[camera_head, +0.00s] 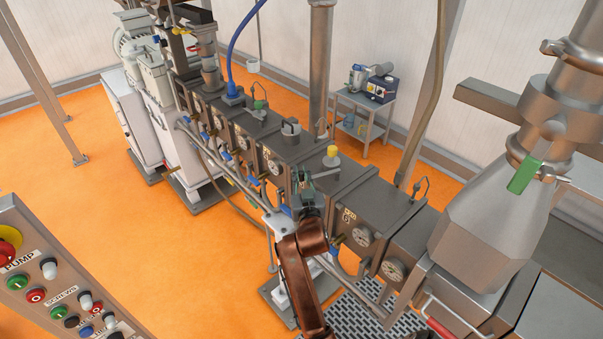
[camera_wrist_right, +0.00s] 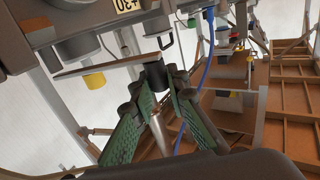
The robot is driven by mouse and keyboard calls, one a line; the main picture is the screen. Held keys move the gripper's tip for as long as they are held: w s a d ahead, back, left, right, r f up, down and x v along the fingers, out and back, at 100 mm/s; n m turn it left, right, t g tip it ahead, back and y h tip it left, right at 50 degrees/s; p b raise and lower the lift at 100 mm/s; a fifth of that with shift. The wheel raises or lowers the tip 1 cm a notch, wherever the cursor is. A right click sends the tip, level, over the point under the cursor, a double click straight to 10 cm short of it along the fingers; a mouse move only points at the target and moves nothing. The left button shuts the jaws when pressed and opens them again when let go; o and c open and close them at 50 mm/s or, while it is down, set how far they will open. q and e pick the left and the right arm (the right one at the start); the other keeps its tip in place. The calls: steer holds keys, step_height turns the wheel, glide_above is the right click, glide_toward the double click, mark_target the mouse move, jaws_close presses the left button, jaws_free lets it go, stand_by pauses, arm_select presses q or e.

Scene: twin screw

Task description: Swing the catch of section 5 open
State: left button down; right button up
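The catch is a dark flat bar (camera_wrist_right: 105,67) in the wrist view, with a yellow cap (camera_wrist_right: 95,81) by one end and a dark round knob (camera_wrist_right: 154,76) at the other. In the head view the yellow cap (camera_head: 331,151) sits above the barrel housing, near a small yellow section label (camera_head: 349,215). My right gripper (camera_head: 306,184) is in front of this part of the barrel. In the wrist view its green-padded fingers (camera_wrist_right: 162,88) reach to either side of the knob; I cannot tell whether they press on it. My left gripper is not in view.
The row of barrel sections (camera_head: 240,135) runs to the back left, with a blue hose (camera_head: 231,65) rising from it. A steel hopper-like body (camera_head: 490,215) stands at the right. A button panel (camera_head: 60,285) fills the lower left. Orange floor (camera_head: 130,225) is open between.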

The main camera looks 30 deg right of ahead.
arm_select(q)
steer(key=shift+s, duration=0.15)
arm_select(e)
steer(key=o, duration=0.5)
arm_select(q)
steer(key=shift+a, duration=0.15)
arm_select(e)
steer(key=shift+r, duration=0.15)
step_height(320, 180, up, 10)
steer(key=shift+f, duration=0.15)
